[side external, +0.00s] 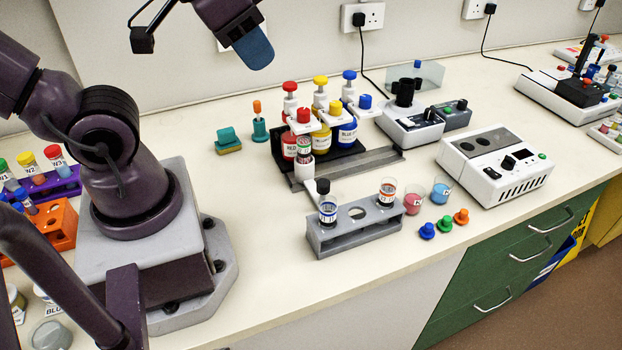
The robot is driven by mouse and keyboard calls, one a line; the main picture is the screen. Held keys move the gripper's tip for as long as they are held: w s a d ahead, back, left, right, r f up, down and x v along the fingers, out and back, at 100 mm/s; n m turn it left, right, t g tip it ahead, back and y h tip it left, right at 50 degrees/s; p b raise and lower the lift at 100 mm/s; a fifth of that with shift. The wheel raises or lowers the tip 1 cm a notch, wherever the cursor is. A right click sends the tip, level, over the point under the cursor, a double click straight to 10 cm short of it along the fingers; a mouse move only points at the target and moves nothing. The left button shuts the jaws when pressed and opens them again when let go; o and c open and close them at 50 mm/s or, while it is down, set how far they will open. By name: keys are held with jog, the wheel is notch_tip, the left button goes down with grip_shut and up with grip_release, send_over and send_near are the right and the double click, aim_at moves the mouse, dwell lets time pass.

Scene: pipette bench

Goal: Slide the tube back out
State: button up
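My gripper (255,52) is at the top of the picture, cut by the upper edge and high above the bench. Only one blue finger pad shows clearly, so its opening cannot be told. A small tube (304,150) with an orange-and-green band stands under the red-topped dispenser on the black stand (349,166). A grey rack (345,240) in front holds a tube with a blue-marked label (328,212) at left and one with an orange-marked label (387,194) at right. The middle hole between them is empty. My gripper is apart from all tubes.
Red, yellow and blue bottles (320,138) fill the stand. A white box device (495,165) and a grey-white device (410,120) stand to the right. Beakers of pink (411,203) and blue liquid (440,192) and small coloured caps (444,224) are right of the rack.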

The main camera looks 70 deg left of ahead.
jog(key=o, duration=0.3)
jog(key=shift+w+f, duration=0.1)
jog(key=shift+f, duration=0.15)
jog(key=o, duration=0.5)
jog(key=w+f+g, duration=0.1)
jog(key=f, duration=0.1)
jog(key=w+a+f+g, duration=0.1)
jog(key=f, duration=0.1)
jog(key=w+f+n+g, duration=0.1)
jog(key=w+f, duration=0.1)
jog(key=shift+a+f+g, duration=0.1)
jog(key=shift+a+g, duration=0.15)
jog(key=shift+g, duration=0.15)
jog(key=n+g, duration=0.2)
jog(key=n, duration=0.2)
send_near(324, 182)
notch_tip(324, 182, down, 9)
jog(key=shift+s+f, duration=0.15)
jog(key=shift+f, duration=0.1)
grip_shut()
